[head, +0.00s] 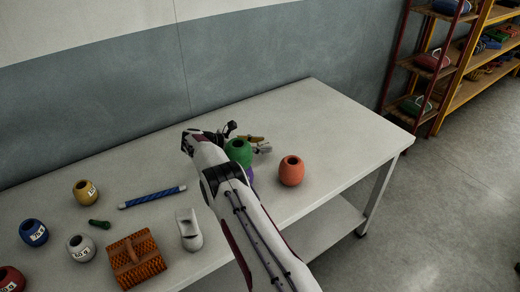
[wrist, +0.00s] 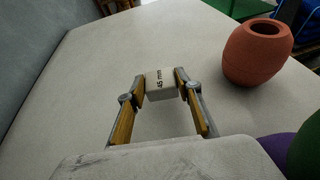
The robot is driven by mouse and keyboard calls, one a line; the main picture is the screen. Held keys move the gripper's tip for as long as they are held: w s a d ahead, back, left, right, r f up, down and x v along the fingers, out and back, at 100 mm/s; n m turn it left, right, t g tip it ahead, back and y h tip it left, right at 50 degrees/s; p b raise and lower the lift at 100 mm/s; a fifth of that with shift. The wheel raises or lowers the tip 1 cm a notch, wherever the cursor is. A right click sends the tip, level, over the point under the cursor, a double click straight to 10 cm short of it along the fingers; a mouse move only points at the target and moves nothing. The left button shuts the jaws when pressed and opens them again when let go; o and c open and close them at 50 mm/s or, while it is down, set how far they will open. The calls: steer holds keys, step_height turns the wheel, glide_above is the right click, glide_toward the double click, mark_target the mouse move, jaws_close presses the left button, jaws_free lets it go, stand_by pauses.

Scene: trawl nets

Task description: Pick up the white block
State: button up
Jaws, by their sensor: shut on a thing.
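The white block (wrist: 160,88) is small and marked "45 mm". In the wrist view it sits between the fingertips of my gripper (wrist: 161,80), which is shut on it, one finger on each side. In the head view my gripper (head: 263,144) is over the far right part of the table, partly behind a green float. I cannot make out the block clearly there, nor tell whether it touches the table.
The green float (head: 238,151), a purple one mostly hidden below it, and an orange float (head: 291,170) stand close to my gripper. The far right corner is clear.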

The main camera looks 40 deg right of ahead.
step_height(320, 180, up, 15)
stand_by(0.5)
steer(key=shift+f, duration=0.1)
stand_by(0.4)
